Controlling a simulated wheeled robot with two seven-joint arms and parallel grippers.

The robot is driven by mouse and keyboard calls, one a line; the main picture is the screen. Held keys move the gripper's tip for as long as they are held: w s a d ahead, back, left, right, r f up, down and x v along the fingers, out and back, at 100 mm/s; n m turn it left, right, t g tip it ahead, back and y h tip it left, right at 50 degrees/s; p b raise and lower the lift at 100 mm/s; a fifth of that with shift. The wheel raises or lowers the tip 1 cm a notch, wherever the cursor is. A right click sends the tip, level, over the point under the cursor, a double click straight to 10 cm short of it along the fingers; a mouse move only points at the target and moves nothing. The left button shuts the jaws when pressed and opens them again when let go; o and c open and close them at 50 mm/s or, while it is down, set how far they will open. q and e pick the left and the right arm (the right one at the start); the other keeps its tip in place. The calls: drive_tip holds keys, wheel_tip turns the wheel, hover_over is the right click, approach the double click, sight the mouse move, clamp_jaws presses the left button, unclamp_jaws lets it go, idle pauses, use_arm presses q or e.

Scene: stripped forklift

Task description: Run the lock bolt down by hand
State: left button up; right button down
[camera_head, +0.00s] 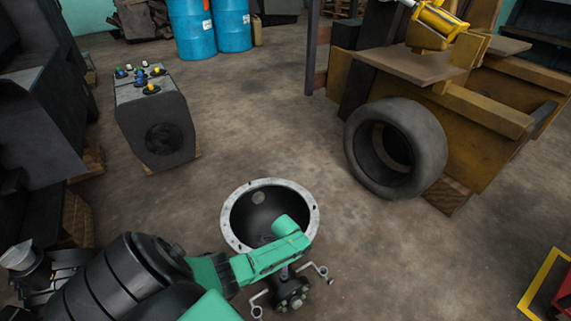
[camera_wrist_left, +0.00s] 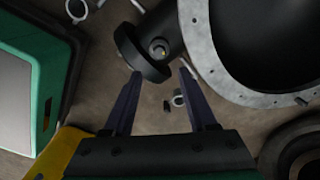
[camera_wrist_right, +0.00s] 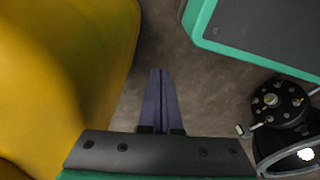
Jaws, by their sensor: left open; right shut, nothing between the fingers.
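In the left wrist view a dark round-ended part (camera_wrist_left: 132,62) juts from beside a grey flanged ring (camera_wrist_left: 205,60). In the head view the left gripper's green body covers part of the ring and the dark hub (camera_head: 291,291). My right gripper (camera_wrist_right: 160,72) is shut and empty; the hub (camera_wrist_right: 279,102) shows to its right.
A worn tire (camera_head: 395,148) leans by a yellow frame (camera_head: 480,120) at right. A grey box with coloured knobs (camera_head: 155,120) stands at left. Blue drums (camera_head: 192,30) stand at the back. A large yellow surface (camera_wrist_right: 60,70) is close left of my right gripper. Floor between is clear.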

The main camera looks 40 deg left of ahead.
use_arm(q)
drive_tip(key=shift+r+p, duration=1.5)
drive_tip(key=shift+r, duration=1.4)
use_arm(e)
drive_tip(key=s+d+f, duration=0.1)
drive_tip(key=s+f, duration=0.3)
drive_tip(key=s, duration=0.1)
drive_tip(key=shift+s+d, duration=0.3)
drive_tip(key=shift+s, duration=0.1)
drive_tip(key=shift+f, duration=0.1)
